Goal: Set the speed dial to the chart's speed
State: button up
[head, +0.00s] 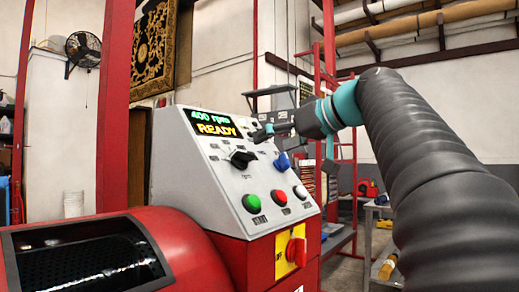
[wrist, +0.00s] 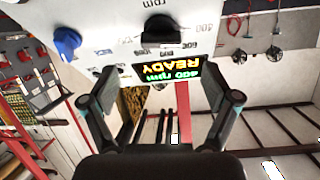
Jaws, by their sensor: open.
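The sloped grey control panel (head: 185,160) has a lit display (head: 215,122) reading "400 rpm" and "READY". Below the display is the black speed dial (head: 241,158) with printed marks around it. In the wrist view the dial (wrist: 160,30) is at the top, above the inverted display (wrist: 168,69); numbers such as 400, 600 and 800 are printed nearby. I cannot tell its exact pointer angle. My gripper (head: 258,117) is open and empty, in front of the panel's upper right. In the wrist view its fingers (wrist: 160,75) are spread, apart from the dial. No speed chart is readable.
A blue knob (head: 283,161) sits right of the dial. Green (head: 251,202), red (head: 279,197) and white (head: 300,191) buttons line the lower panel. A red switch (head: 296,251) on yellow is below. A red post (head: 115,105) stands left, and a red drum (head: 170,250) lies in front.

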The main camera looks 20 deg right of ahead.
jog(key=shift+v, duration=1.4)
jog(key=a+f+m, duration=0.1)
jog(key=f, duration=0.2)
jog(key=s+a+f+m+g+h+p, duration=0.1)
jog(key=f, duration=0.2)
jog(key=s+a+f+m+g+h+p, duration=0.1)
jog(key=f, duration=0.3)
jog(key=shift+a, duration=0.35)
jog(key=s+f+g+h+p, duration=0.1)
jog(key=s+f+h, duration=0.1)
jog(key=s+f, duration=0.4)
jog(key=s+a+f+m+g+h+p, duration=0.1)
jog(key=s+f, duration=0.5)
jog(key=f, duration=1)
jog(key=s+a+f+m+g+h+p, duration=0.1)
jog(key=s+f+g+h+p, duration=0.1)
jog(key=s+f, duration=0.5)
notch_tip(320, 180, down, 4)
jog(key=shift+g+h+p, duration=0.3)
jog(key=shift+p, duration=0.25)
